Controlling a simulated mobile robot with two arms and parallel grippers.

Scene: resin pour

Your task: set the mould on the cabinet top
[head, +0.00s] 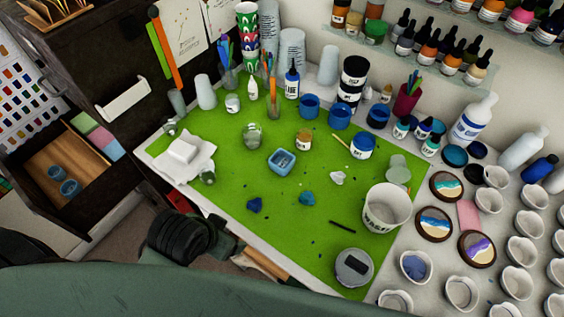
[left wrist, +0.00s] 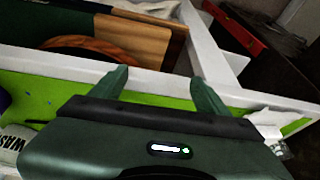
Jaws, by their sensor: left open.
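The mould, apparently the small blue square dish (head: 282,161), lies on the green mat (head: 235,190) near the middle of the worktable. The dark cabinet (head: 115,62) stands to the left of the table, and its top is only partly in view. My left gripper (left wrist: 162,88) is open, with nothing between its fingers. It is over the table's white front edge, apart from the mould. In the head view its arm is at the table's front, and the fingertips are hard to make out there. My right gripper is not in view.
An open drawer (head: 62,165) holds two blue cups. A white cloth (head: 182,158) lies at the mat's left corner. Bottles and cups crowd the back. A white bucket (head: 387,208) and several white cups fill the right. Wooden boards (left wrist: 125,38) show below the table edge.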

